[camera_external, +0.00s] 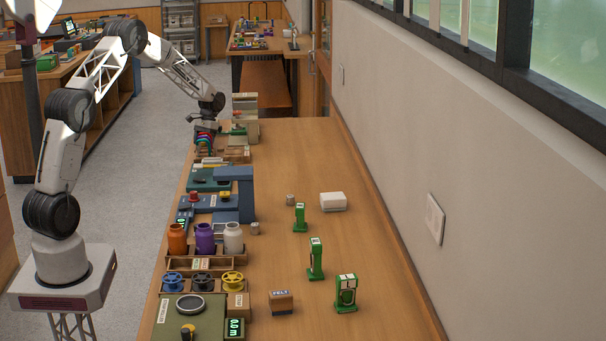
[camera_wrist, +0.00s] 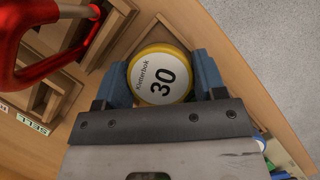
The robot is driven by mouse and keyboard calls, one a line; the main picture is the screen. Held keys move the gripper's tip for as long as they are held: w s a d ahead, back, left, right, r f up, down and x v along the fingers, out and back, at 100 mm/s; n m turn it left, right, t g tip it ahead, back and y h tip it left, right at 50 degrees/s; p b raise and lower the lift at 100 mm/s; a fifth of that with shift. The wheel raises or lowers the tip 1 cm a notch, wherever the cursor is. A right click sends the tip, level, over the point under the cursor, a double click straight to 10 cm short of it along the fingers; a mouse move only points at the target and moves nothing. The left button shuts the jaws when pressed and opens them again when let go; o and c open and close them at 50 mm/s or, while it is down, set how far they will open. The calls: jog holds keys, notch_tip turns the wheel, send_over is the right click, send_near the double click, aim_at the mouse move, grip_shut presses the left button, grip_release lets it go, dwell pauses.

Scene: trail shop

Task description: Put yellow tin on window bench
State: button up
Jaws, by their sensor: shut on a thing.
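In the wrist view a round yellow tin (camera_wrist: 160,50) shows its white lid label with "30" on it. The blue fingers of my gripper (camera_wrist: 164,82) are on both sides of it, shut on it. The tin is over or in a wooden compartment; I cannot tell whether it is lifted. In the external view my gripper (camera_external: 205,140) is low at the far left edge of the long wooden bench (camera_external: 330,170), which runs along the wall under the window. The tin cannot be made out there.
A red metal loop (camera_wrist: 45,45) is close left of the tin in the wrist view. Green devices (camera_external: 316,260), a white box (camera_external: 333,201) and a rack with bottles (camera_external: 205,262) stand on the bench. Its far right part is clear. Another bench (camera_external: 265,45) stands beyond.

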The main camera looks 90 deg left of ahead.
jog(key=shift+x, duration=1.3)
jog(key=o, duration=1)
jog(key=shift+w+a, duration=0.1)
jog(key=shift+w, duration=0.05)
jog(key=shift+c, duration=0.2)
jog(key=shift+w, duration=0.1)
jog(key=shift+c, duration=0.2)
jog(key=shift+w+a+r, duration=0.1)
jog(key=shift+w+r, duration=0.05)
jog(key=shift+r, duration=0.3)
jog(key=shift+c, duration=0.2)
jog(key=shift+o, duration=0.9)
jog(key=v, duration=0.9)
jog(key=shift+s+r, duration=0.3)
jog(key=shift+r, duration=0.1)
